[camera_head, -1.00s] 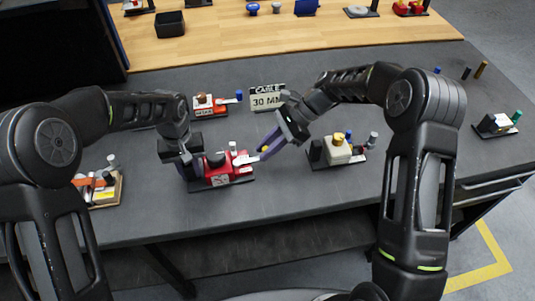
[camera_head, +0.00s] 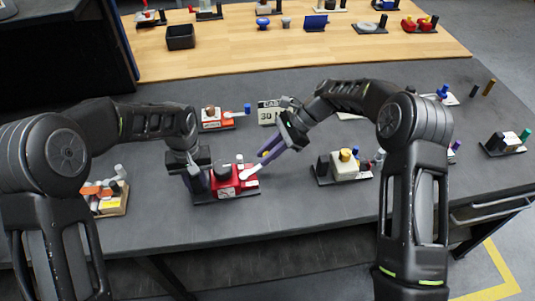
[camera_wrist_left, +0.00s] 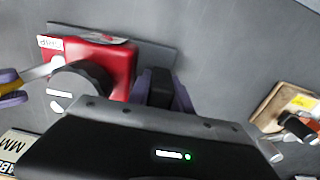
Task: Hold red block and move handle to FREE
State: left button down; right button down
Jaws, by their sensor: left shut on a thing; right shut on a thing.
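The red block (camera_head: 228,182) sits on a dark base near the table's front, with a round black hub on top; it also shows in the wrist view (camera_wrist_left: 118,62). A dark upright block (camera_head: 197,181) stands at the left end of that base. My left gripper (camera_wrist_left: 160,90) has its purple fingers around this dark block, beside the red one. A pale handle (camera_head: 250,171) runs from the hub up to the right. My right gripper (camera_head: 270,152) is shut on its yellow end (camera_wrist_left: 14,90).
A cream block fixture (camera_head: 345,165) stands to the right, an orange fixture (camera_head: 105,195) to the left and another orange one (camera_head: 213,118) behind. The table front between the fixtures is clear.

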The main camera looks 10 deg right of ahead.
pick_arm(q)
jog(key=shift+s+f, duration=0.25)
jog(key=shift+f, duration=0.05)
pick_arm(e)
jog(key=shift+a, duration=0.15)
jog(key=c, duration=1.3)
grip_release()
jog(key=v, duration=0.7)
jog(key=shift+d+r, duration=0.2)
jog(key=shift+d, duration=0.05)
